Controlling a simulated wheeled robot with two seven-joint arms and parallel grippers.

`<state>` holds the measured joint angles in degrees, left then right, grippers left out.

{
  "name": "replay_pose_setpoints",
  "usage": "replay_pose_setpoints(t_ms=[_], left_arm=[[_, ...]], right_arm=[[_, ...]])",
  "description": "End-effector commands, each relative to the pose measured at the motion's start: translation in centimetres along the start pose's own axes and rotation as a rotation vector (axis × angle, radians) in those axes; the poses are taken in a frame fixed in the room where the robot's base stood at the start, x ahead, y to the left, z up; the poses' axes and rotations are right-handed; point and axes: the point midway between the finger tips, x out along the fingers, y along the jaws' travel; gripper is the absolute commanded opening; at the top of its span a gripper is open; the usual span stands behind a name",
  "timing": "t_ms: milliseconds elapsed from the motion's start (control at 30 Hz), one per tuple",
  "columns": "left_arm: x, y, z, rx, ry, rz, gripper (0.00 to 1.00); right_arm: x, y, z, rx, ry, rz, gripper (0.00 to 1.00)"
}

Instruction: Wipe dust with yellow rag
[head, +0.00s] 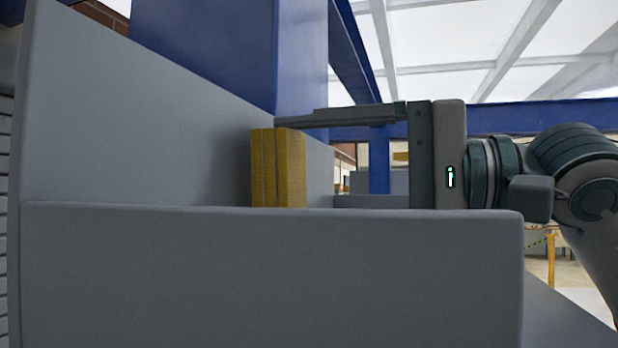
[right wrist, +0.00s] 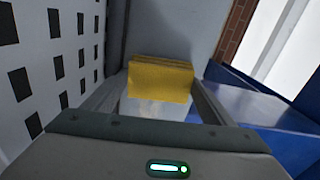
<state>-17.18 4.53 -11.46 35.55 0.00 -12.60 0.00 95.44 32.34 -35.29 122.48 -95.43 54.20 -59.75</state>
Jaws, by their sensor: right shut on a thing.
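The yellow rag (head: 278,168) looks like a folded, upright block behind the grey front wall, its lower edge hidden by that wall. It also shows in the right wrist view (right wrist: 160,80), between the finger ends. My right gripper (head: 285,121) reaches in from the right, with its fingers level and their ends at the top of the rag. It is shut on the rag. My left gripper is not in view. I cannot make out any dust clearly; a paler patch of surface shows just below the rag in the right wrist view.
A grey front wall (head: 270,270) stands close before me, and a tall grey side panel (head: 130,120) rises on the left. A blue column (head: 225,50) stands behind the rag. In the right wrist view a white panel with dark square holes (right wrist: 45,60) is at the left.

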Motion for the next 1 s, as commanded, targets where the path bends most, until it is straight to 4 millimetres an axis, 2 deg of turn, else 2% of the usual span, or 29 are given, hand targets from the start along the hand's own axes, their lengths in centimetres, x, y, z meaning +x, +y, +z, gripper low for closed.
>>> replay_pose_setpoints(t_ms=[1000], left_arm=[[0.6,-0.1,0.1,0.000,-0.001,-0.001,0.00]], right_arm=[[1.7,0.0,0.0,0.000,0.000,0.000,0.59]])
